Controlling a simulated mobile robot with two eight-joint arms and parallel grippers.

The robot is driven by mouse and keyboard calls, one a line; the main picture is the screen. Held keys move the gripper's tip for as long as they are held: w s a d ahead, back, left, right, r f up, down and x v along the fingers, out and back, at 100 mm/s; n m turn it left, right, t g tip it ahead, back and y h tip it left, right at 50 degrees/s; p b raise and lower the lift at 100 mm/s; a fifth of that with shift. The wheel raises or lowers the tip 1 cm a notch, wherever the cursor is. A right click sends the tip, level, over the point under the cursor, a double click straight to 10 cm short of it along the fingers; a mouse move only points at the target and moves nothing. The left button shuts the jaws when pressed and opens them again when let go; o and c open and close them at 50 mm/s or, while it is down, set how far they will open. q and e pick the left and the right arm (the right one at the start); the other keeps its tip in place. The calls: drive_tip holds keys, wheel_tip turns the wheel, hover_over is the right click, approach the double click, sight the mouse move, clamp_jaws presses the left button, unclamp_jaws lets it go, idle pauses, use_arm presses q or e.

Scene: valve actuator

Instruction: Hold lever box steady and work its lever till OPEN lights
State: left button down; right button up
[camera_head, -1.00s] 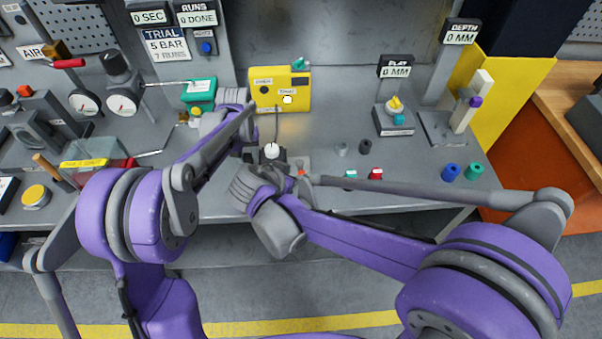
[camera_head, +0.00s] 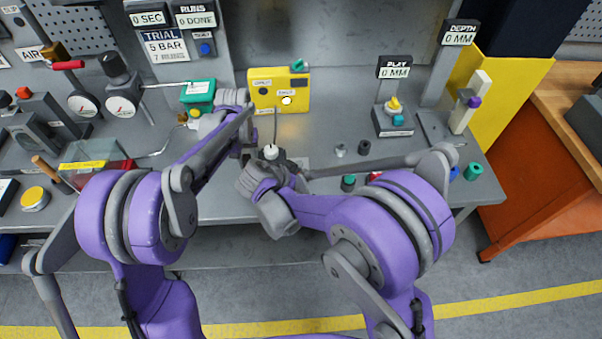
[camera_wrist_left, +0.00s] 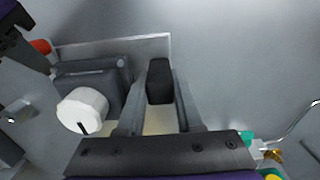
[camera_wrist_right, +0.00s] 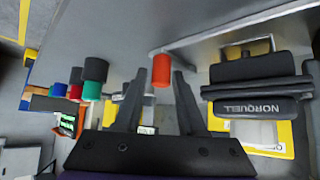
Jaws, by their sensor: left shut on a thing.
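The lever box (camera_head: 281,158) is a dark block with a white knob (camera_head: 270,152) on the bench below the yellow panel; my arms partly hide it. In the left wrist view the lever box (camera_wrist_left: 105,82) and white knob (camera_wrist_left: 82,110) sit left of my left gripper (camera_wrist_left: 160,95), which is shut on a black block-shaped part beside the box. My right gripper (camera_wrist_right: 155,82) is open, with an orange-red cylindrical grip (camera_wrist_right: 162,71) between or just beyond its fingertips; contact is unclear. On the yellow panel (camera_head: 265,101) one lamp (camera_head: 287,100) glows and another is dark; labels are too small to read.
Small coloured cylinders, including a green one (camera_head: 348,183) and a grey one (camera_head: 340,150), stand right of the lever box. A grey fixture (camera_head: 393,121) stands farther right. Gauges and a green box (camera_head: 199,95) are at left. The bench's front edge passes under my arms.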

clamp_jaws()
idle(1.4)
